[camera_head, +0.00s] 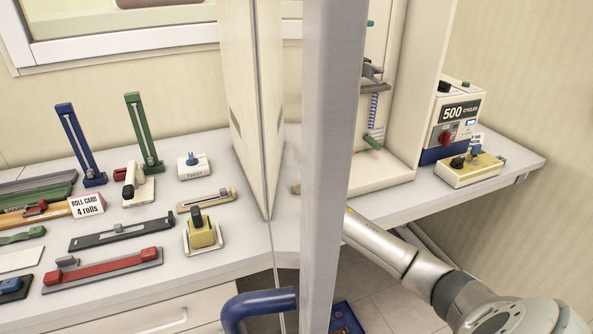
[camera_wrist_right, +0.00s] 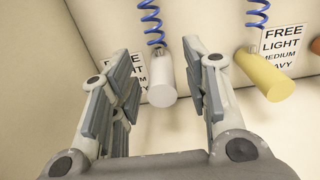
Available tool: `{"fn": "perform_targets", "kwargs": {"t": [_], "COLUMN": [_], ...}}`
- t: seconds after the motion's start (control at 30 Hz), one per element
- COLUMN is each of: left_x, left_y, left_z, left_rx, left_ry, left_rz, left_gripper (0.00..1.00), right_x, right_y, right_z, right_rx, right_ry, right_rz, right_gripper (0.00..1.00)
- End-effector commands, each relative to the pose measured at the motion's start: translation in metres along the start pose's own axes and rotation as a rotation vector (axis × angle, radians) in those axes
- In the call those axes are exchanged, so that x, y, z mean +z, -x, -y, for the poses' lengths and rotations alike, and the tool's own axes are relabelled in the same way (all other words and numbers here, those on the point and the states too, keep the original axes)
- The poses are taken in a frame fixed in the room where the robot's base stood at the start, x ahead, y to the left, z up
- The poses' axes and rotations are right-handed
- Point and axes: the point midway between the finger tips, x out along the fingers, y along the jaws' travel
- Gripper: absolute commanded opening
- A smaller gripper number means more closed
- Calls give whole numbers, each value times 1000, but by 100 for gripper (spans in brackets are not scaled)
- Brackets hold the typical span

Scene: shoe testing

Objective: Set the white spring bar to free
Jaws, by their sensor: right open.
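The white spring bar (camera_wrist_right: 162,80) is a short white cylinder hanging from a blue coiled spring in the right wrist view. My right gripper (camera_wrist_right: 158,58) is open, with one finger on each side of the bar; I cannot tell whether either finger touches it. A card (camera_wrist_right: 128,70) behind the bar reads FREE at its top; its lower part is hidden by the fingers. In the head view a grey post hides the end of my right arm. My left gripper is not in view.
A yellow bar (camera_wrist_right: 265,74) hangs from another blue spring to the right, beside a card (camera_wrist_right: 283,43) reading FREE, LIGHT, MEDIUM. In the head view the grey post (camera_head: 333,160) and cream panel (camera_head: 250,90) stand upright. A 500-cycles box (camera_head: 458,120) sits on the right counter.

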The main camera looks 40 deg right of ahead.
Motion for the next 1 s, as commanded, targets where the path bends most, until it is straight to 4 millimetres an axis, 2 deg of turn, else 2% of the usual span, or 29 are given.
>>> {"fn": "perform_targets", "kwargs": {"t": [0.3, 0.5, 0.7, 1.0], "left_x": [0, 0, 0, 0], "left_y": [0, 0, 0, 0], "left_z": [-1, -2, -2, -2], "left_rx": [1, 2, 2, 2], "left_ry": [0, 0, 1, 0], "left_rz": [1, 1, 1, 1], "left_gripper": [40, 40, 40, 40], "right_x": [-1, -1, 0, 1], "right_y": [59, 89, 103, 105], "right_z": [0, 0, 0, 0], "right_rx": [3, 1, 0, 0], "right_ry": [1, 1, -1, -1], "right_rz": [-2, -1, 0, 2], "right_gripper": [43, 43, 43, 43]}}
